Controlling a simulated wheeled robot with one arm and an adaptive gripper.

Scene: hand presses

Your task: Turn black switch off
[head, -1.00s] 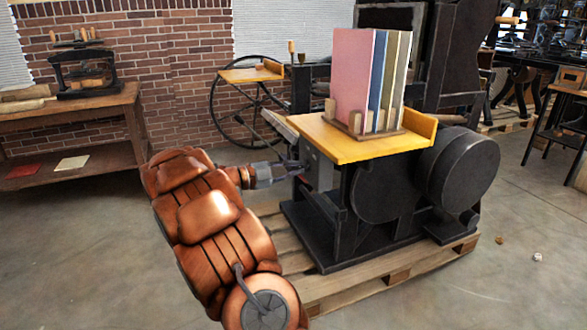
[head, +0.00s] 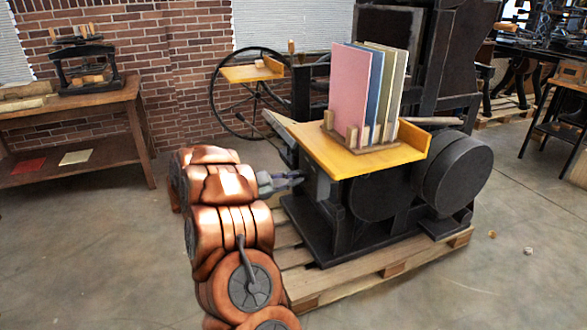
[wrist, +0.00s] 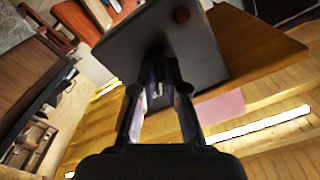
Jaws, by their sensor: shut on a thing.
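A dark grey control box (head: 318,178) is fixed to the side of the press, under the yellow tabletop. In the head view my gripper (head: 297,179) is at the box's left side.
The yellow tabletop (head: 400,157) juts out just above my gripper and holds upright coloured boards (head: 354,88) in a wooden rack. The press stands on a wooden pallet (head: 375,268). A wooden table (head: 68,105) is at the left. Open floor lies between.

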